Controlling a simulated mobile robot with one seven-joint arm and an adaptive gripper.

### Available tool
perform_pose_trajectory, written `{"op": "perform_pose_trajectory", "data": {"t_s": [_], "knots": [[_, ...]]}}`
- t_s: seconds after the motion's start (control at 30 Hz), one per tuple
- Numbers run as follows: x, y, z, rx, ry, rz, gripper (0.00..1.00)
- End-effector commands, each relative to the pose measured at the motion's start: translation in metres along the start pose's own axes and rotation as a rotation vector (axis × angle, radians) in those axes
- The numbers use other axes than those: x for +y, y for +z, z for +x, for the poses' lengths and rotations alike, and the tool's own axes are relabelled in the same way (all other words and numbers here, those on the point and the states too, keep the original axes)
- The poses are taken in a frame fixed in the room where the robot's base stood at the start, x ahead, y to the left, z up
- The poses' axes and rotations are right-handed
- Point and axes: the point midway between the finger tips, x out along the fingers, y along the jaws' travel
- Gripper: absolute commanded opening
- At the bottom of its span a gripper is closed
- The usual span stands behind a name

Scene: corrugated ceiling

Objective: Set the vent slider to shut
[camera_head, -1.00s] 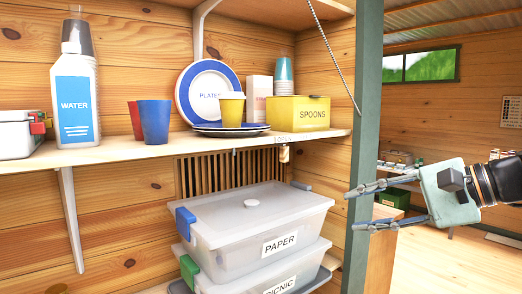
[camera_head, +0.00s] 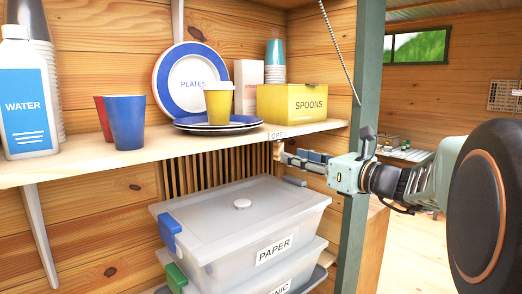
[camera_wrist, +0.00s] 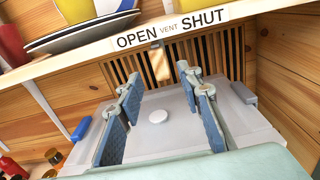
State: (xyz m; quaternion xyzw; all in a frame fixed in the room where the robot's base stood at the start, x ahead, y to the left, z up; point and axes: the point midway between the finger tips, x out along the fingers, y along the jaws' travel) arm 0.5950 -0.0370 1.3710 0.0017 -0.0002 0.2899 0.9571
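The vent slider's wooden tab (camera_wrist: 160,64) hangs under the shelf edge in front of the dark slatted vent (camera_wrist: 208,56). In the head view the tab (camera_head: 277,150) is just left of my fingertips. My gripper (camera_wrist: 160,80) is open and empty, with the tab in line with the gap between its fingers. I cannot tell whether they touch it. My gripper (camera_head: 288,158) also shows in the head view.
The shelf (camera_head: 90,160) above holds cups, plates and a yellow spoons box (camera_head: 292,103). A clear lidded PAPER bin (camera_head: 240,225) stands close below the vent on another bin. A green post (camera_head: 360,130) stands right of the shelf.

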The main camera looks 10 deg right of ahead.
Motion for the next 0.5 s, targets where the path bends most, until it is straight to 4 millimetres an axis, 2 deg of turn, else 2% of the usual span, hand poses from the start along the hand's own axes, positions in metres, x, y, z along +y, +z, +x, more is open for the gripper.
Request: {"op": "perform_pose_trajectory", "data": {"t_s": [0.03,0.2,0.33,0.5], "knots": [[0.001,0.0,0.011,0.002,0.004,0.001,0.33],[0.001,0.001,0.042,0.001,0.003,-0.001,0.33],[0.001,0.001,0.059,0.001,0.003,-0.002,0.33],[0.0,0.0,0.069,0.001,0.001,-0.003,0.33]]}}
